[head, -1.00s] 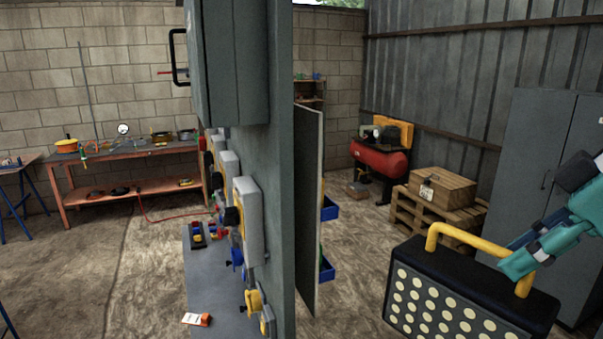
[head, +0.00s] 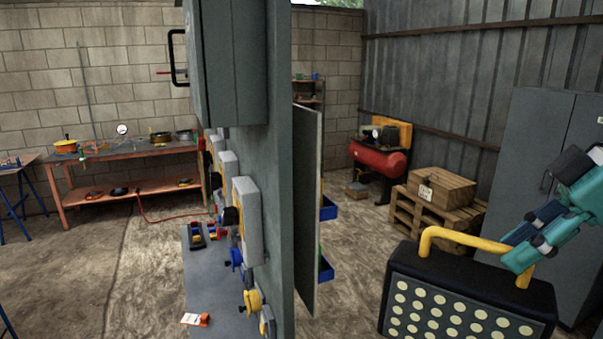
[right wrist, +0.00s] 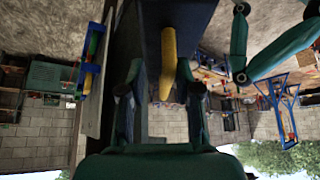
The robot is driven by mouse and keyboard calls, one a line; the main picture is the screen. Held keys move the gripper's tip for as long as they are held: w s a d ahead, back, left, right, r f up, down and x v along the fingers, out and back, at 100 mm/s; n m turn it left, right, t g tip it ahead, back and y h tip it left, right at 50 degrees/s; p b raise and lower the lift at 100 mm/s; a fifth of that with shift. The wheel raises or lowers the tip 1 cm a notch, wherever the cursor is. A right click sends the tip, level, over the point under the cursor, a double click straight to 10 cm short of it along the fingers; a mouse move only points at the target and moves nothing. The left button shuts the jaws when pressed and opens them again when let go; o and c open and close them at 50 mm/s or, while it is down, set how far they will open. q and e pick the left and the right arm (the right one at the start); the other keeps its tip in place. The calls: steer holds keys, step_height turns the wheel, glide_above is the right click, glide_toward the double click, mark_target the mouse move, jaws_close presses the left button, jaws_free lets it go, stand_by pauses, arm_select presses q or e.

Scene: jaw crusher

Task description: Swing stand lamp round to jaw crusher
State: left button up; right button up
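The stand lamp (head: 463,290), a black box with rows of pale yellow dots and a yellow handle (head: 463,239), is at the lower right of the head view; its stand is out of frame. My right gripper (head: 516,258) is at the right end of the handle. In the right wrist view the handle (right wrist: 168,60) lies between the two fingers (right wrist: 160,80), with a visible gap on both sides, so they look open astride it. My left gripper is not in the head view. I cannot make out a jaw crusher.
A grey upright panel with a cabinet (head: 228,65) and switch boxes (head: 248,220) fills the middle. A grey locker (head: 530,150) stands behind my right arm. A wooden crate (head: 441,187) on pallets (head: 425,208) and a red compressor (head: 380,160) stand farther back. Bare floor lies between panel and lamp.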

steer(key=shift+w+d, duration=0.15)
steer(key=shift+w, duration=0.3)
steer(key=shift+w+d, duration=0.1)
steer(key=shift+w, duration=0.2)
steer(key=shift+s, duration=0.15)
stand_by(0.4)
